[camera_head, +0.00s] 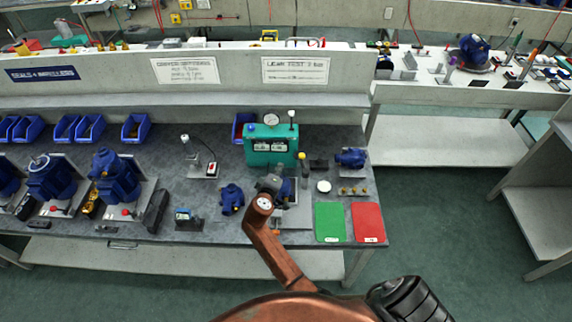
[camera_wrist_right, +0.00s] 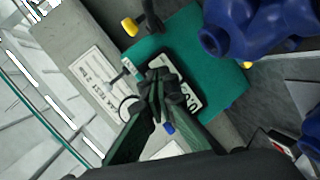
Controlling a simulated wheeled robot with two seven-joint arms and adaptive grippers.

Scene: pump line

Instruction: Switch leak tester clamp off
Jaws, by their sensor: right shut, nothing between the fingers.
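The leak tester is a teal box (camera_head: 262,157) with a round gauge (camera_head: 271,119) and dark displays, near the right part of the bench. It fills the middle of the wrist view (camera_wrist_right: 200,45). What looks like its clamp is a dark lever with a yellow knob (camera_head: 302,155) at its front right; the knob also shows in the wrist view (camera_wrist_right: 130,27). My right gripper (camera_head: 272,182) is in front of the tester; its fingers (camera_wrist_right: 165,82) are shut and empty, apart from the yellow knob. A blue pump body (camera_wrist_right: 265,30) sits beside it, partly hidden in the head view.
A green mat (camera_head: 330,222) and a red mat (camera_head: 368,222) lie at the bench's right front. A blue part (camera_head: 351,158) and a white disc (camera_head: 323,186) sit behind them. Another blue part (camera_head: 231,199) is left of my gripper. Blue bins (camera_head: 135,128) line the back.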

